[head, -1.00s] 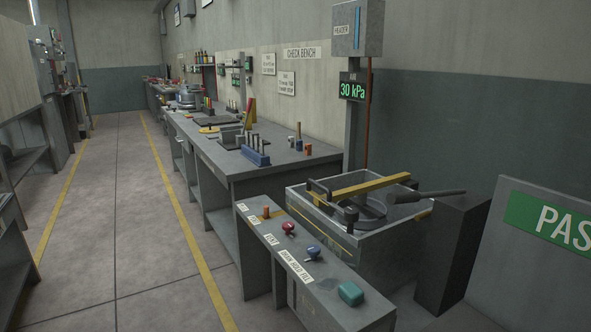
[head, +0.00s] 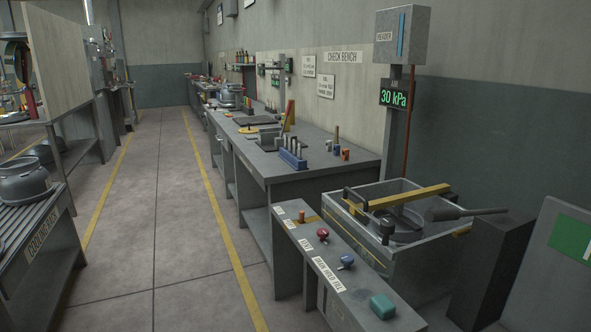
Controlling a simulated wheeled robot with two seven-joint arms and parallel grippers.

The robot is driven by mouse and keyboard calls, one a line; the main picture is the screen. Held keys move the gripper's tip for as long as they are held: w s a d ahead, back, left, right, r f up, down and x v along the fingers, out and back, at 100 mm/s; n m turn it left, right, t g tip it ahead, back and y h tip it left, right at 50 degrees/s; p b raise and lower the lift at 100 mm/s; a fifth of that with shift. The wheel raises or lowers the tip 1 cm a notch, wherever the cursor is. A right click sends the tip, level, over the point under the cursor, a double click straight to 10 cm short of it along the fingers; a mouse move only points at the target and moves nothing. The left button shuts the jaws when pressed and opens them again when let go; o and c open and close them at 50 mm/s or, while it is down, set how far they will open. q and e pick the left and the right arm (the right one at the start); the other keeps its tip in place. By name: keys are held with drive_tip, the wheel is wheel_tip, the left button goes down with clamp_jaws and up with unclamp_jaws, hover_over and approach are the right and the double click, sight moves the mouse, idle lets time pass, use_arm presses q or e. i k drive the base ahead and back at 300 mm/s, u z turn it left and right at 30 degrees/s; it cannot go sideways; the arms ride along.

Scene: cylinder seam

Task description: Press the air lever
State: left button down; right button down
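A grey control console (head: 345,285) stands at the lower middle right, with small white labels along its left edge. On its top are an orange peg (head: 301,216), a red knob (head: 323,235), a blue knob (head: 346,262) and a teal block (head: 383,306). The label by the blue knob reads like "DRAIN HOLD FILL"; the others are too small to read surely, so I cannot tell which control is the air lever. An air display (head: 397,97) reads 30 kPa. Neither of my grippers is in view.
Behind the console is a clear-walled tank (head: 415,262) with a yellow bar (head: 408,197) and a dark-handled rod (head: 470,213). A dark block (head: 491,272) stands right of it. The check bench (head: 300,172) is beyond. A cooling rack (head: 40,240) is left; the aisle floor is clear.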

sight(431, 216)
drive_tip(key=k, duration=1.35)
drive_tip(key=z, duration=0.65)
drive_tip(key=i, duration=1.1)
drive_tip(key=u, duration=0.2)
